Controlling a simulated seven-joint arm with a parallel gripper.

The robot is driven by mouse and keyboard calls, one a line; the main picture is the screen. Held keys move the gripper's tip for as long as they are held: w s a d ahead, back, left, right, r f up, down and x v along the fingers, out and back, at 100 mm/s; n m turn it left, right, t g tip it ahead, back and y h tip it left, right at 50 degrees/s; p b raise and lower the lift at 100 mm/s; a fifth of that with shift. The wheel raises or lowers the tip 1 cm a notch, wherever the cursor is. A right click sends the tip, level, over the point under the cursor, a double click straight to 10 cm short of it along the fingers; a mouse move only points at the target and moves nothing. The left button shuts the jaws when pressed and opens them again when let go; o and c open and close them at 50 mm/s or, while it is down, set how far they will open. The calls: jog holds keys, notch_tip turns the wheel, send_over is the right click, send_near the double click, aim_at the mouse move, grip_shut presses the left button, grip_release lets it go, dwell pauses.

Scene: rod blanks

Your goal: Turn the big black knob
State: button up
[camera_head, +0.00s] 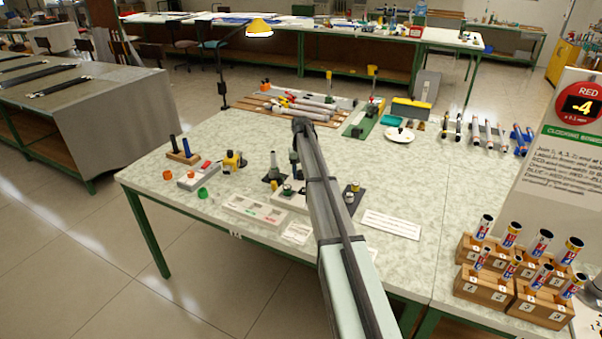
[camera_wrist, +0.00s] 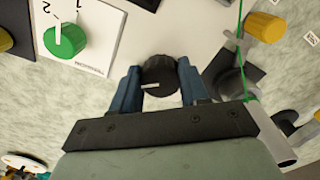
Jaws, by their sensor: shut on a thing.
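The big black knob (camera_wrist: 159,75) stands on a white panel (camera_wrist: 112,55) in the wrist view. A short white pointer mark on it faces toward the left of the picture. My gripper (camera_wrist: 160,80) has its two blue fingers on either side of the knob and is shut on it. In the head view my arm reaches over the table to a white box (camera_head: 288,200); the black knob cannot be made out there. A green knob (camera_wrist: 65,40) with the numbers 1 and 2 beside it sits on the panel to the left of the black knob.
A yellow round part (camera_wrist: 265,27) and dark fixtures lie close on the right in the wrist view. In the head view, a flat white box with coloured marks (camera_head: 256,211), small stands and loose caps surround the gripper. Wooden blocks with tubes (camera_head: 482,285) stand at right.

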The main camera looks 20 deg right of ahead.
aim_at(301, 173)
dwell(0.4)
jog(key=o, duration=1.1)
jog(key=shift+c, duration=0.2)
notch_tip(301, 173, up, 14)
jog(key=shift+a+f+n, duration=0.1)
jog(key=shift+n, duration=0.2)
